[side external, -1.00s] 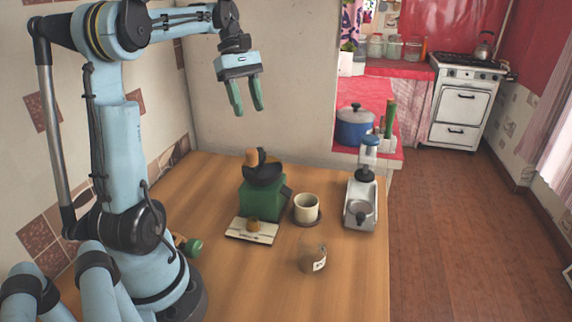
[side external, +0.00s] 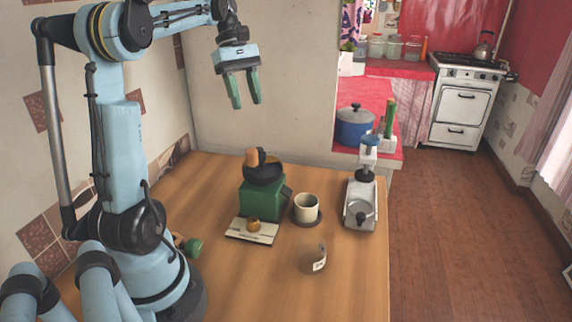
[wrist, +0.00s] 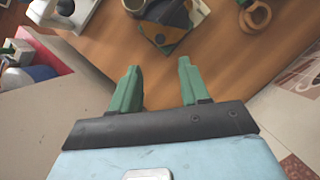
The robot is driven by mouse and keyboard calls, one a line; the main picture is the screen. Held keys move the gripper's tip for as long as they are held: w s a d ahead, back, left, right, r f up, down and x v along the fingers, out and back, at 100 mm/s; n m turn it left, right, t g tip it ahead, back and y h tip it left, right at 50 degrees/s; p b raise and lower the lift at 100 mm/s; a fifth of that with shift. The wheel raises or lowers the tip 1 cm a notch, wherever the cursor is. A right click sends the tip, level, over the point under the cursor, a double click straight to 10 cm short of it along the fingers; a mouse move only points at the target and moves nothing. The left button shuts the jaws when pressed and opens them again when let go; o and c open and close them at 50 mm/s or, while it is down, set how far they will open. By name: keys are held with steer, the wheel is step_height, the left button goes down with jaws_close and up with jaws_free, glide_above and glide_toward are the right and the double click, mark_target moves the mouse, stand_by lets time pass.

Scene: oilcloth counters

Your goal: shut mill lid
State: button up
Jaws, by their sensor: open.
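The mill (side external: 262,200) has a green body with a dark bowl-like top and stands on the wooden table. A dark part with an upright wooden piece (side external: 252,157) rises at its top; whether this is the lid, and how far it is open, I cannot tell. A cream panel with a round wooden knob (side external: 253,225) is at the mill's front. The mill's green and dark body also shows at the top of the wrist view (wrist: 165,24). My gripper (side external: 246,104) is open and empty, high above and apart from the mill. Its green fingers show in the wrist view (wrist: 160,82).
A cream cup (side external: 306,207) on a dark saucer stands right of the mill. A silver appliance (side external: 360,202) is further right, and a clear labelled jar (side external: 312,257) is in front. A green-knobbed item (side external: 193,247) lies near my base. A wall (side external: 265,100) rises behind the table.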

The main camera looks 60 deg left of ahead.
mark_target(259, 148)
steer(key=x, duration=1)
steer(key=shift+d+f, duration=0.2)
steer(key=shift+f, duration=0.05)
jaws_close()
